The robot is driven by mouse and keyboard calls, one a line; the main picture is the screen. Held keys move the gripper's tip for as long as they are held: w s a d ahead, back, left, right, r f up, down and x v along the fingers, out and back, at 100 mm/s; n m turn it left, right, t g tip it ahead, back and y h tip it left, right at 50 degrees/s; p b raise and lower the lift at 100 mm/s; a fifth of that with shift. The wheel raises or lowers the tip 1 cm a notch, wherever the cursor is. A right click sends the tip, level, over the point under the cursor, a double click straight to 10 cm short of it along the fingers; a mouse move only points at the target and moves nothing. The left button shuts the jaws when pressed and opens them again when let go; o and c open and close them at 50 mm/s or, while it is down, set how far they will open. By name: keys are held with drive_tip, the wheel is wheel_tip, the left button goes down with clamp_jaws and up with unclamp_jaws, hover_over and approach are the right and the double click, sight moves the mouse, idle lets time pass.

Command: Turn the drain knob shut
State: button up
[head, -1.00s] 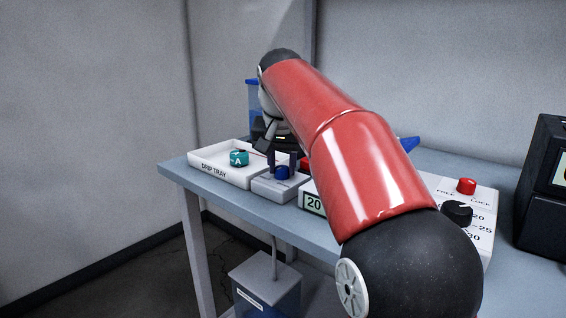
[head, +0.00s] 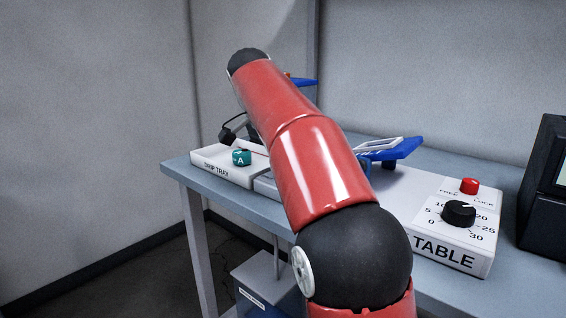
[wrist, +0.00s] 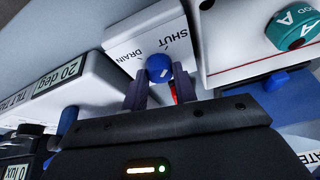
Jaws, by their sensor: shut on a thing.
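The drain knob (wrist: 158,67) is a small blue round knob on a white box marked DRAIN and SHUT. In the wrist view my gripper (wrist: 161,88) has its two dark fingers on either side of the knob and is shut on it. A pale mark shows on the knob's lower right; which setting it stands at I cannot tell. In the head view my red arm hides the knob and fingers.
Beside the drain box is the white drip tray (head: 212,170) with a teal cap marked A (head: 242,158). A white TABLE box with a black dial (head: 458,214) and red button (head: 469,186) stands at right.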

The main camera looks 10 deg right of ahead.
drive_tip(key=shift+r+m, duration=0.1)
drive_tip(key=shift+m, duration=0.2)
drive_tip(key=o, duration=1)
